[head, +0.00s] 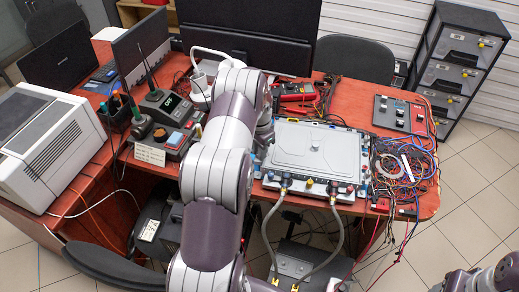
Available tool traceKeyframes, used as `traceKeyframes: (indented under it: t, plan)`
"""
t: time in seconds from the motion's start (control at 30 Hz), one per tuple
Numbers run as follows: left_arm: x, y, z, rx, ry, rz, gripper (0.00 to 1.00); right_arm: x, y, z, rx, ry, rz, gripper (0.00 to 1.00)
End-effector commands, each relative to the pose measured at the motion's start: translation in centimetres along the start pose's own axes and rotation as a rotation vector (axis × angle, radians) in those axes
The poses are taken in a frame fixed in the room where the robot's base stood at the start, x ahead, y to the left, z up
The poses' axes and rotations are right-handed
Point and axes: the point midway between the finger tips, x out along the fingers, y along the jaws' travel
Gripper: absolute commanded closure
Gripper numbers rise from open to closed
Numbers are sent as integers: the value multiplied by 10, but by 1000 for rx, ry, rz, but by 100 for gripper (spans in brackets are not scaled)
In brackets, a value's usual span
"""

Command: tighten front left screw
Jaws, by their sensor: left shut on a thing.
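A flat grey metal box (316,150) with a raised lid lies on the red-brown table, and two grey hoses (336,228) run down from fittings on its front side. My left gripper (262,150) is at the box's left edge, close to its front left corner. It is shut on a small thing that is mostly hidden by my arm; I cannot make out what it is. The front left screw cannot be told apart there. Part of my right arm shows at the bottom right corner, but its gripper is out of view.
Tangled coloured wires (403,165) crowd the table right of the box. A red multimeter (297,91) and a monitor (250,35) stand behind it. A radio (165,107) and a white printer (45,145) are at the left. A dark drawer cabinet (458,65) stands at the back right.

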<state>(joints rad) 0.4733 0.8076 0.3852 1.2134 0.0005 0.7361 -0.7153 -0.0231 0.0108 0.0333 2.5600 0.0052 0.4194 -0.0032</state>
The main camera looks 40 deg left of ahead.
Motion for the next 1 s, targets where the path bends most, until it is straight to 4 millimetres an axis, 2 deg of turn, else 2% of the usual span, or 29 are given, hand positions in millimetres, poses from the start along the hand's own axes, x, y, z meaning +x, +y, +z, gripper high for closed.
traceKeyframes:
  t: [0.5,1.0]
  plan:
    - [-2,-1,0,448,0,-2,100,-2,0,0,0,0,0,40]
    - [-2,-2,0,655,1,-4,100,-2,0,0,0,0,0,40]
